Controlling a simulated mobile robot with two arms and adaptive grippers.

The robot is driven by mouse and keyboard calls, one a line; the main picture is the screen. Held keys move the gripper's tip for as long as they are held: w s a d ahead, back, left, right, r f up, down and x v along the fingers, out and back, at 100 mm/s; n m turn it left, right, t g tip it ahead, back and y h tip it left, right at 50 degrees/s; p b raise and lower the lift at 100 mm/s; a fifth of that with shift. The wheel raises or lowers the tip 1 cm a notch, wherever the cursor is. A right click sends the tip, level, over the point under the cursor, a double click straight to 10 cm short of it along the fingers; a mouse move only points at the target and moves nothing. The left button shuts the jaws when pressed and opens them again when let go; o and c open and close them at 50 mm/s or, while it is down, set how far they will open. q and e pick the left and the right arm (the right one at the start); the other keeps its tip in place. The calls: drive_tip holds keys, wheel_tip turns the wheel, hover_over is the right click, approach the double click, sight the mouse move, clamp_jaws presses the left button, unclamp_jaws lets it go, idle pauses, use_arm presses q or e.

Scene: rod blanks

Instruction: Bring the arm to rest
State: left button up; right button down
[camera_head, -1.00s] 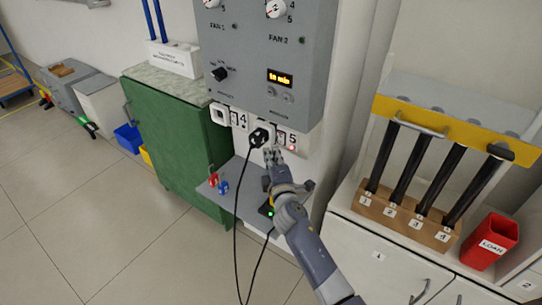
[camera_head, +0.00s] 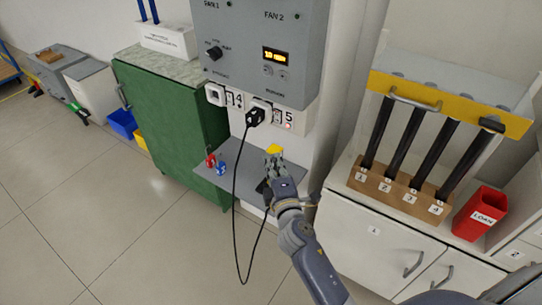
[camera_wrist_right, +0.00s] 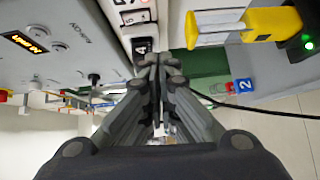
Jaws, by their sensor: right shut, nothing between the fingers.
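My right gripper (camera_head: 273,153) is shut and empty. It is in front of the wall below the sockets, apart from the black plug (camera_head: 255,117). In the right wrist view its fingers (camera_wrist_right: 157,65) meet with nothing between them. The black plug sits at the socket strip under the grey control panel (camera_head: 262,45), left of the label 5, and its cable hangs down in a loop. My left gripper is not in view.
A grey shelf (camera_head: 232,180) below the panel bears red and blue tags (camera_head: 221,168). A yellow item (camera_wrist_right: 270,22) is close to the gripper. A green cabinet (camera_head: 170,125) stands left. Numbered rods in a wooden block (camera_head: 395,192) and a red LOAN bin (camera_head: 480,214) stand right.

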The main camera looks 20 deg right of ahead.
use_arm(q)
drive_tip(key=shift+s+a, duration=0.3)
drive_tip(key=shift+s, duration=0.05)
